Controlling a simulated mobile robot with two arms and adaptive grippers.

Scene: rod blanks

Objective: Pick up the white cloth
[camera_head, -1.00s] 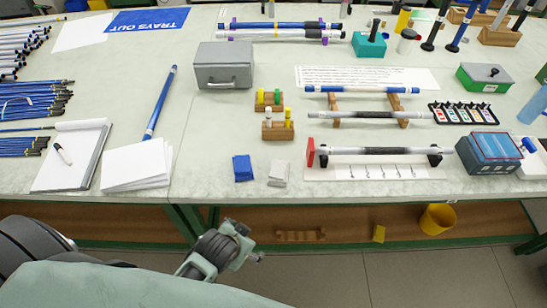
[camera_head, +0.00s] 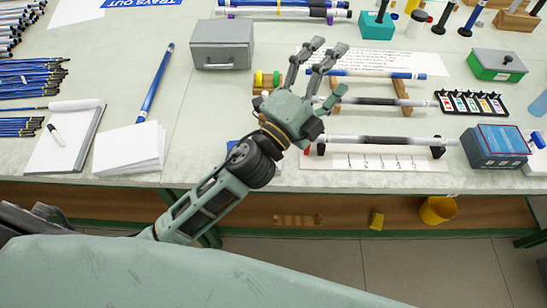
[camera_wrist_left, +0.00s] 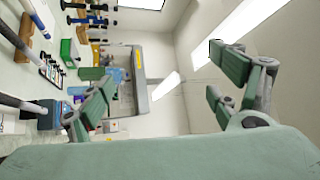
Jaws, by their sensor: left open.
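My left gripper (camera_head: 330,46) reaches in from the lower left over the table, with its fingers spread and nothing between them. It points to the back of the table, above the rod stands. In the left wrist view the open fingers (camera_wrist_left: 160,90) frame the room beyond the table. The white cloth is hidden now behind my left wrist and forearm; earlier it lay near the front edge, just right of a blue cloth. Only a sliver of the blue cloth (camera_head: 232,145) shows beside my arm. My right gripper is not in view.
A grey metal box (camera_head: 222,45) stands behind my arm. A rod on black supports (camera_head: 385,140) lies to the right, near a blue-topped box (camera_head: 495,147). White paper sheets (camera_head: 128,150) and a notebook (camera_head: 62,142) lie at left. A yellow bin (camera_head: 438,210) is under the table.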

